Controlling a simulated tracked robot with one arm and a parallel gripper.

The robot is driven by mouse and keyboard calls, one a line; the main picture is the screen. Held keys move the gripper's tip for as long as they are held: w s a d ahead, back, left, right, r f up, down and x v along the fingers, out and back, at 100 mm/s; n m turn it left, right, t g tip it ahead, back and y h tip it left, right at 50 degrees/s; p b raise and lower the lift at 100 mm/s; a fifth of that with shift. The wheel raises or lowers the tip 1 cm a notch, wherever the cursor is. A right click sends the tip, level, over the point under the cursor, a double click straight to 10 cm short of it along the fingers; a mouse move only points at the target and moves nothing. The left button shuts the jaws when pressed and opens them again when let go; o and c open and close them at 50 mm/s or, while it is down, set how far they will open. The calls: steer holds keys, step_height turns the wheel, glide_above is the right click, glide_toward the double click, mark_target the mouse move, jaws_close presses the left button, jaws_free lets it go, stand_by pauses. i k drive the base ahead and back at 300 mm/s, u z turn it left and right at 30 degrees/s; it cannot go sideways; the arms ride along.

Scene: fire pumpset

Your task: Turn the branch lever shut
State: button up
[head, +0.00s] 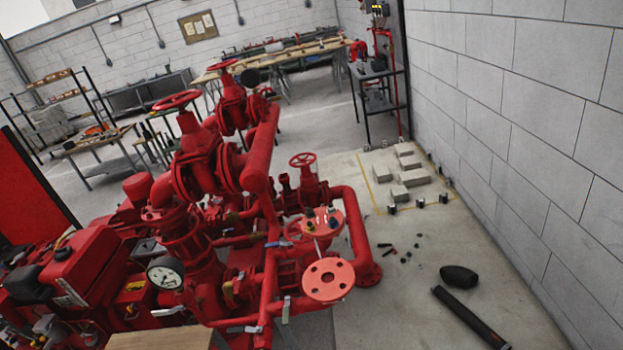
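The red pumpset (200,200) fills the left and centre of the head view, tilted in the picture. Several small levers show on its pipes. A blue lever (278,244) sits by the middle pipes. A pale lever (286,309) points down below the flanges, and another pale lever (243,329) lies roughly level at the lower front. I cannot tell which of these is the branch lever, or whether its valve is open. A round red flange (328,280) faces me at the right of the pipes. My gripper is not in view.
A pressure gauge (165,273) and red handwheels (177,100) stick out from the pumpset. On the floor at right lie a black tube (470,318), a dark rounded object (459,276) and several small parts. Grey blocks (411,178) lie near the block wall (530,130).

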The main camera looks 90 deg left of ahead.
mark_target(278, 243)
steer(key=u, duration=2.55)
steer(key=k, duration=0.75)
steer(key=i, duration=0.95)
steer(key=z, duration=0.35)
